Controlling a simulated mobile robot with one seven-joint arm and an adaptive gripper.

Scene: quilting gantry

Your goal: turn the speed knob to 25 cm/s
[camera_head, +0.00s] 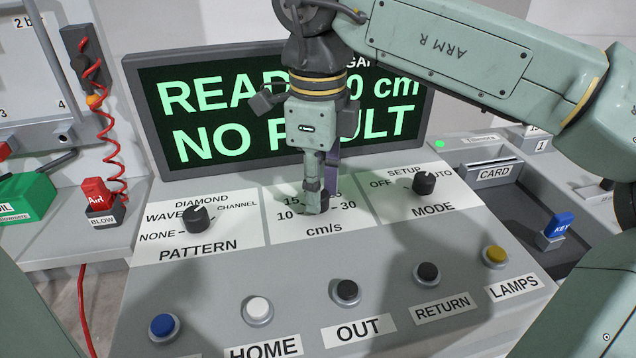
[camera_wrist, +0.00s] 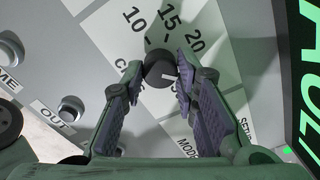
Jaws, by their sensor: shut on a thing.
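The black speed knob (camera_wrist: 158,62) sits between my gripper's two fingers (camera_wrist: 160,74) in the wrist view. My gripper is shut on it, one finger on each side. A white mark on the knob points right toward the right finger, clockwise past the 20. The 10, 15 and 20 labels show; the labels beyond 20 are hidden behind that finger. In the head view my gripper (camera_head: 320,198) reaches down onto the cm/s dial plate (camera_head: 284,235) and mostly hides the knob. There 10, 15 and 30 are readable.
The pattern knob (camera_head: 196,219) is to the left and the mode knob (camera_head: 424,182) to the right. A row of push buttons, including the OUT button (camera_head: 345,291), lies in front. The display (camera_head: 200,110) stands behind, partly covered by my arm.

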